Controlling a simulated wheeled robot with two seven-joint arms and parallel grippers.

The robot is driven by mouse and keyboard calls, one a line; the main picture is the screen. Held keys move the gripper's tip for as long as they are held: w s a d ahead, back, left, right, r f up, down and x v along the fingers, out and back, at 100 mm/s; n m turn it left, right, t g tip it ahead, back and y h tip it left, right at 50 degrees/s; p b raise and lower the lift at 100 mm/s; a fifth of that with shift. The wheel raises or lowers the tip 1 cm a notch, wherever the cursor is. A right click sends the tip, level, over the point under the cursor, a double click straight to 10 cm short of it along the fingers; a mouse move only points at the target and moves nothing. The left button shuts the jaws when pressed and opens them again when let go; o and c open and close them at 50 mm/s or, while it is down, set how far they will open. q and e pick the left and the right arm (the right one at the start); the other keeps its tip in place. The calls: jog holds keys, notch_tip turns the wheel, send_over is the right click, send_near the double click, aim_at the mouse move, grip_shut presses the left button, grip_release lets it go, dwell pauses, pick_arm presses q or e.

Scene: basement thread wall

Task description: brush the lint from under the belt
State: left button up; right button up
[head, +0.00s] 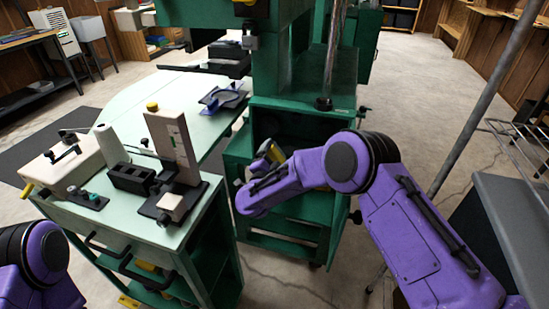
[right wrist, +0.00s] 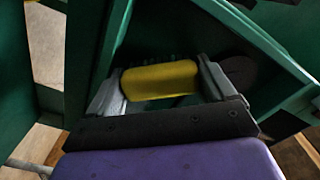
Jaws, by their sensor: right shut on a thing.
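My right gripper (head: 268,154) is at the open lower compartment of the green machine (head: 325,85). It is shut on a yellow thing (right wrist: 160,80), apparently the brush's handle, which lies across between the two grey fingers in the right wrist view. I cannot pick out the belt or any lint in the dark interior. My left arm enters at the lower left, with its gripper out of view.
Green compartment walls surround the gripper closely in the right wrist view. A green wheeled cart (head: 215,222) with several tools on top stands to the left. A dark grey box (head: 510,215) and a slanting pole (head: 480,110) are at the right. Concrete floor (head: 410,90) lies open behind.

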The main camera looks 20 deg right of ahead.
jog(key=shift+w+d, duration=0.15)
jog(key=shift+w, duration=0.1)
